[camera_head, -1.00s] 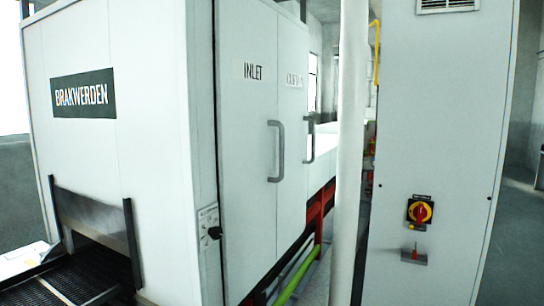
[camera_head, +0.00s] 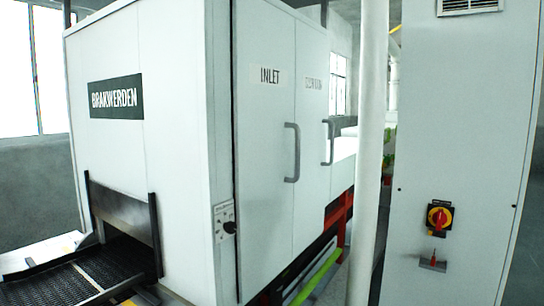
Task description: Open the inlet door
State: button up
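The inlet door (camera_head: 263,190) is a tall white panel marked INLET on the side of the white machine. It looks shut, flush with its frame. Its grey bar handle (camera_head: 292,152) stands upright near the door's right edge. A second door (camera_head: 311,130) with its own handle (camera_head: 328,143) is just right of it; its label is too blurred to read surely. My gripper is not in view.
The mesh belt (camera_head: 75,282) runs into an opening at the machine's front left. A small black-knobbed panel (camera_head: 225,221) sits left of the inlet door. A white post (camera_head: 370,150) and a grey cabinet (camera_head: 455,120) with a red-yellow switch (camera_head: 439,216) stand at right. A green pipe (camera_head: 318,277) runs low.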

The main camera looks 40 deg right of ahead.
aim_at(264, 46)
jog(key=u, duration=1.8)
jog(key=k, duration=1.3)
jog(key=z, duration=1.55)
